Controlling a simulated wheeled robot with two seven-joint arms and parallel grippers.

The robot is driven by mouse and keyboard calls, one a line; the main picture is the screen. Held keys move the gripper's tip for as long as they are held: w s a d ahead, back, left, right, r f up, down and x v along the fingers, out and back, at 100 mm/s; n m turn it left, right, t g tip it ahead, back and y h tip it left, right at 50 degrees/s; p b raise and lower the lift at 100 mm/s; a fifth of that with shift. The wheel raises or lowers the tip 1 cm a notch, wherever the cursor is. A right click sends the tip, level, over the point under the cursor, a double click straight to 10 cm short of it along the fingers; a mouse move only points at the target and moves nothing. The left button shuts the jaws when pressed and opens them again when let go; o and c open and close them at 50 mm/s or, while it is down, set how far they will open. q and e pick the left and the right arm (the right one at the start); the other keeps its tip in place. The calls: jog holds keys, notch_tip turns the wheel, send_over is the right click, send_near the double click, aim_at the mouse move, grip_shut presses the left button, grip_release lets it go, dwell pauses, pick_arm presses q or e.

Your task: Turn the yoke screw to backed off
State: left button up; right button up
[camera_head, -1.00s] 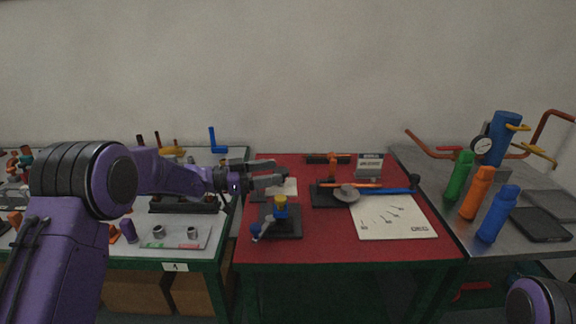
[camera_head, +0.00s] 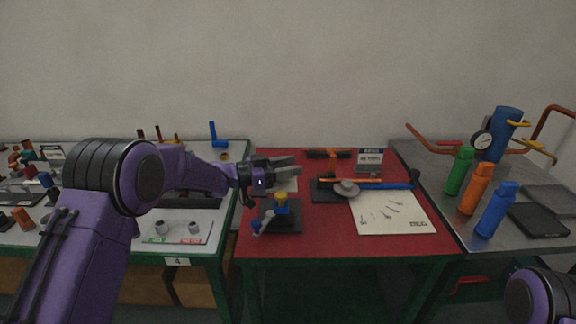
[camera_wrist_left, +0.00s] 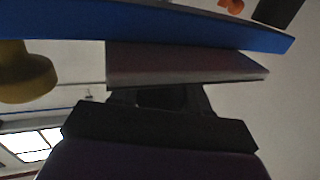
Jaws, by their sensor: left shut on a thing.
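In the head view my left gripper (camera_head: 287,167) reaches in over the red table, just behind and above a small fixture with a yellow cap and blue body (camera_head: 282,204). A grey-blue knob (camera_head: 259,226) sticks out at the fixture's lower left; I cannot tell whether it is the yoke screw. In the left wrist view a grey-brown finger pad (camera_wrist_left: 185,65) lies against a blue bar (camera_wrist_left: 150,27). The left gripper is shut on it; what the bar belongs to is unclear. A blurred yellow round part (camera_wrist_left: 25,75) is beside it. My right gripper is out of view.
To the right are a long orange-and-blue bar (camera_head: 393,186), a grey disc (camera_head: 346,189) and a white printed sheet (camera_head: 385,215). Green, orange and blue bottles (camera_head: 497,208) stand on the grey right table. The red table's front part (camera_head: 345,246) is clear.

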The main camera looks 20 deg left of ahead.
pick_arm(q)
jog(key=shift+w+r+n+t+y+p, duration=0.1)
jog(key=shift+r+n+t+y+p, duration=0.1)
jog(key=shift+n+t+y, duration=0.35)
jog(key=shift+r+n+t+y+p, duration=0.1)
jog(key=shift+n+t+y+p, duration=0.05)
jog(key=shift+n+t+y, duration=0.4)
jog(key=shift+w+a+n+t+y, duration=0.15)
jog(key=shift+a+n+t+y, duration=0.1)
jog(key=shift+n+t+y, duration=0.65)
jog(key=o, duration=1)
jog(key=shift+f, duration=0.1)
jog(key=b+v, duration=0.2)
jog(key=v, duration=0.8)
jog(key=shift+s, duration=0.35)
jog(key=shift+a, duration=0.1)
